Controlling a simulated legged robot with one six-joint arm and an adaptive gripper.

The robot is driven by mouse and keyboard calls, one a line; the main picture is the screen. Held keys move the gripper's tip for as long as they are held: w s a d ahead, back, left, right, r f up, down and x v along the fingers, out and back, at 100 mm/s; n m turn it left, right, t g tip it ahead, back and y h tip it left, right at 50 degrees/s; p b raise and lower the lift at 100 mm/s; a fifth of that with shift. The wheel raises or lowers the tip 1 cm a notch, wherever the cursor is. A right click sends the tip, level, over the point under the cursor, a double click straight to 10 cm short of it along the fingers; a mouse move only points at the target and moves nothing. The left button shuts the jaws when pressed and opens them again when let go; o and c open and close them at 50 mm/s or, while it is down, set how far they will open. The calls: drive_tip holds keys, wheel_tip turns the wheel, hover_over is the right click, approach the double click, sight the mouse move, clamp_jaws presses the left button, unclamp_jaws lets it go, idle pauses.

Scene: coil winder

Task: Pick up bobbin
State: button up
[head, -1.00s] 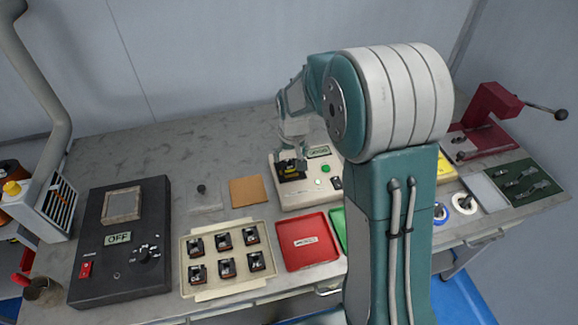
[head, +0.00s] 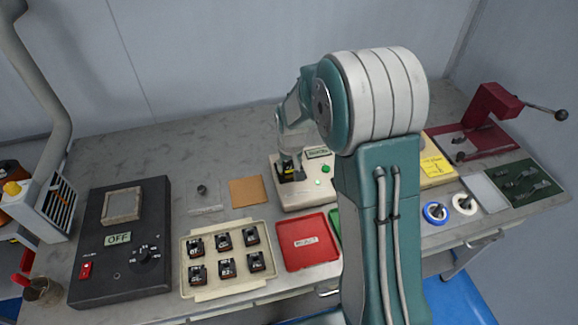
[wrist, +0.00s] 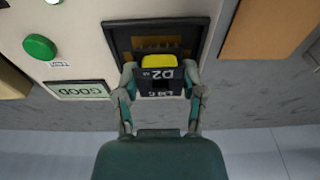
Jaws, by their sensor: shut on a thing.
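The bobbin (wrist: 160,74) is a black block with a yellow top and white lettering that reads "D2". It sits at the dark recessed socket (wrist: 121,40) of the cream tester box, in the wrist view. My gripper (wrist: 160,88) is shut on it, one finger on each side. In the head view my gripper (head: 289,160) points down over the tester's left part, and the bobbin is mostly hidden there. I cannot tell whether it is still seated in the socket or slightly raised.
The tester (head: 300,201) has a green button (wrist: 40,47) and a "GOOD" sign (wrist: 78,90). A cream tray (head: 187,275) with several black bobbins, a red tray (head: 305,256) and a brown pad (head: 248,191) lie nearby. A black control box (head: 118,283) stands left.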

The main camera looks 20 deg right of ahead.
sight(288, 165)
drive_tip(key=shift+r, duration=0.55)
wheel_tip(288, 165, up, 2)
drive_tip(key=shift+r, duration=0.2)
drive_tip(key=shift+s+a+r, duration=0.1)
drive_tip(key=shift+s+r, duration=1.5)
drive_tip(key=shift+s, duration=0.75)
drive_tip(key=shift+s+d+r, duration=0.1)
drive_tip(key=shift+s+r, duration=1.45)
drive_tip(key=shift+s, duration=0.75)
drive_tip(key=shift+s+a+r, duration=0.1)
drive_tip(key=shift+s+r, duration=1.5)
drive_tip(key=shift+s, duration=0.75)
drive_tip(key=shift+f, duration=0.1)
